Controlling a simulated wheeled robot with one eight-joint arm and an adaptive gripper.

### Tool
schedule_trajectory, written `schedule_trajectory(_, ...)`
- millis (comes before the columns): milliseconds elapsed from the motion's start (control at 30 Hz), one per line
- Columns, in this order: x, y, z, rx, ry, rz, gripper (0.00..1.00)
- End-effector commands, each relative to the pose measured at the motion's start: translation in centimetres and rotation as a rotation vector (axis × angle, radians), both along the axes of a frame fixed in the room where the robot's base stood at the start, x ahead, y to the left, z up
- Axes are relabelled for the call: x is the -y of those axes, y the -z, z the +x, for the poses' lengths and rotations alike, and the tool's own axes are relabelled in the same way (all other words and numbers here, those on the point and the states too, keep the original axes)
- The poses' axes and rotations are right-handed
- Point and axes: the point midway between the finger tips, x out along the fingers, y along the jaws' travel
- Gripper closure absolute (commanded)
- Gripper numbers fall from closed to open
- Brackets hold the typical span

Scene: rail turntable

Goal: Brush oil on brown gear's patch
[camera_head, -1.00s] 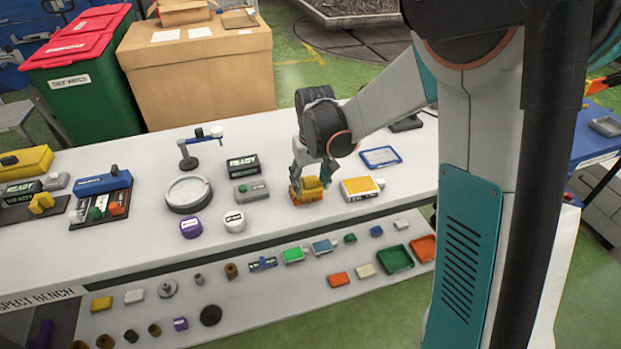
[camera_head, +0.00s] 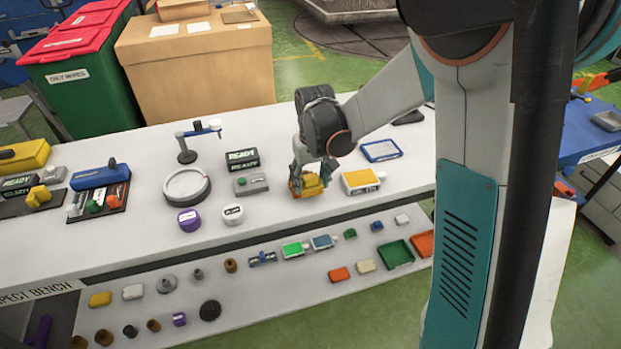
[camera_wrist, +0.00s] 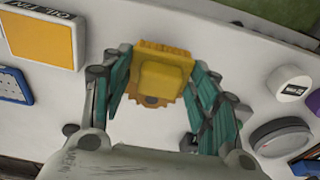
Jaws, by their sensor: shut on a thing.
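My gripper (camera_head: 308,180) is shut on a yellow block (camera_wrist: 163,76), low over the white bench, just left of the yellow oil pad tray (camera_head: 362,181). In the wrist view the block sits between the two teal fingers. An ochre-brown piece with a toothed edge (camera_wrist: 163,46) shows around and behind the block, with a small dark round spot near its bottom. I cannot tell whether this piece is joined to the block or lies under it, nor whether it is the brown gear. No oil patch is clearly visible. The tray also shows in the wrist view (camera_wrist: 40,40).
A blue-rimmed tray (camera_head: 381,150) lies to the right. A round dish (camera_head: 187,186), purple pot (camera_head: 188,220), white pot (camera_head: 233,214) and grey box (camera_head: 251,184) stand left. Several small parts lie on the lower shelf (camera_head: 255,300). Bare bench lies in front of my gripper.

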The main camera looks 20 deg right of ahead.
Motion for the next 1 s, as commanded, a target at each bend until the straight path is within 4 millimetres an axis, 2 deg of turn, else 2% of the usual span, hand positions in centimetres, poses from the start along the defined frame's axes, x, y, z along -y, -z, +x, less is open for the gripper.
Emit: schedule_trajectory(1000,0.0,1.1,0.1,0.0,0.0,0.0,0.65)
